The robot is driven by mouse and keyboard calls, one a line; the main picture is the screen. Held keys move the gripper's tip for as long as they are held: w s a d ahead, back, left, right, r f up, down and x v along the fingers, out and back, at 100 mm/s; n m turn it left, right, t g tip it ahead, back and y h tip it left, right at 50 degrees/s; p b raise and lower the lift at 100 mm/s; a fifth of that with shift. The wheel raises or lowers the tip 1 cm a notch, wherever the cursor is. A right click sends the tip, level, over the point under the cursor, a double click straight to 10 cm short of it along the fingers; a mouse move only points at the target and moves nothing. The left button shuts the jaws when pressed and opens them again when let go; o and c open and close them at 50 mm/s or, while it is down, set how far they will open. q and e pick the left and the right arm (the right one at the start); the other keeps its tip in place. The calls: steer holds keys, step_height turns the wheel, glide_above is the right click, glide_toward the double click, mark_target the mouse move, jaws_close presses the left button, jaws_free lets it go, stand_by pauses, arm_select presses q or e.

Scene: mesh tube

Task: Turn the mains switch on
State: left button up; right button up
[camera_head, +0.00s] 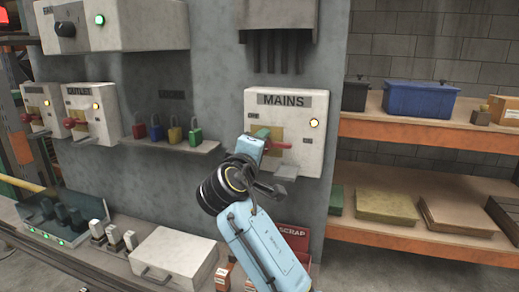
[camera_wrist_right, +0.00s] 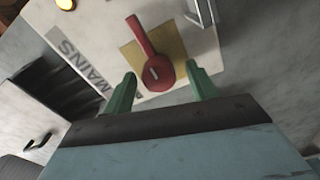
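The mains switch box (camera_head: 312,155) is a pale box on the grey wall, labelled MAINS, with a lit amber lamp at its right. Its red handle (camera_head: 283,146) points to the right in the head view, partly hidden by my gripper. In the right wrist view the red handle (camera_wrist_right: 144,40) runs up and slightly left from its round hub on a yellow plate (camera_wrist_right: 176,48). My right gripper (camera_head: 262,136) is in front of the box. Its green fingers (camera_wrist_right: 160,70) are open, apart on either side of the hub. My left gripper is not in view.
Outlet box (camera_head: 100,115) and coloured padlocks (camera_head: 175,133) are left. A white case (camera_head: 175,258) lies on the bench. Shelves with bins (camera_head: 420,100) stand at right.

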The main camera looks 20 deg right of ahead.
steer(key=v, duration=1.3)
steer(key=shift+s+b, duration=0.2)
steer(key=shift+b, duration=0.25)
steer(key=shift+a, duration=0.1)
